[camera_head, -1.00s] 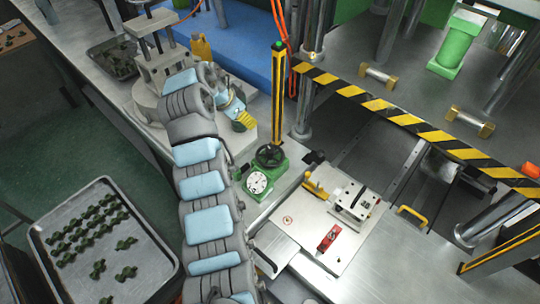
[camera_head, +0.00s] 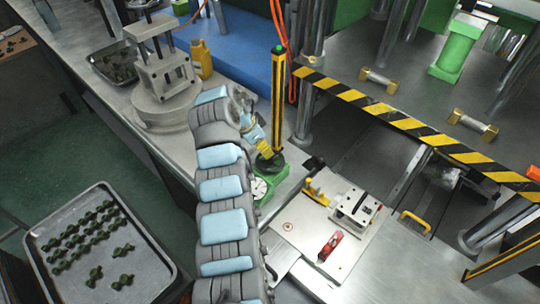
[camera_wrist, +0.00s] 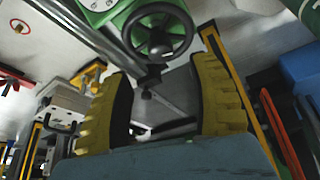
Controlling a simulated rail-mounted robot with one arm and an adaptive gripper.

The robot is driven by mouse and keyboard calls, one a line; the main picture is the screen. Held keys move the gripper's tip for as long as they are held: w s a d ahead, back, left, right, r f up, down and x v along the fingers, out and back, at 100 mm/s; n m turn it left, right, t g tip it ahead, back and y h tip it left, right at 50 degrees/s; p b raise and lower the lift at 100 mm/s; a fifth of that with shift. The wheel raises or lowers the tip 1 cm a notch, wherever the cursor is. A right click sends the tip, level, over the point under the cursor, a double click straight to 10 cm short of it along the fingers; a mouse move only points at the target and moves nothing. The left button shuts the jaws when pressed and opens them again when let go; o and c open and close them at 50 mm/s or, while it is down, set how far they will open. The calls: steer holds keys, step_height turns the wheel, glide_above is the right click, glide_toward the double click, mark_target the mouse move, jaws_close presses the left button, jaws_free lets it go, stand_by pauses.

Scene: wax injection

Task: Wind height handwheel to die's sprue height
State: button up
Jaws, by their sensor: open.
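The black height handwheel (camera_head: 268,162) sits on a green housing (camera_head: 275,182) with a white dial gauge (camera_head: 259,188), at the foot of the yellow-black post. In the head view my gripper (camera_head: 263,150) is right beside the wheel and hides part of it. In the wrist view the handwheel (camera_wrist: 158,32) lies beyond the open, empty yellow fingers of my gripper (camera_wrist: 160,72), roughly centred between them. I cannot tell whether a finger touches the rim. The metal die block (camera_head: 355,207) is on the plate (camera_head: 305,222) to the right; its sprue cannot be made out.
A yellow-black post (camera_head: 278,100) stands close behind the wheel, and a striped bar (camera_head: 385,113) runs to the right. A red clamp (camera_head: 330,246) and yellow handle (camera_head: 414,221) are on the worktop. A tray of green parts (camera_head: 100,250) is at lower left.

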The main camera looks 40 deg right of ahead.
steer(key=x, duration=0.7)
steer(key=shift+f, duration=0.2)
steer(key=shift+d, duration=0.1)
jaws_close()
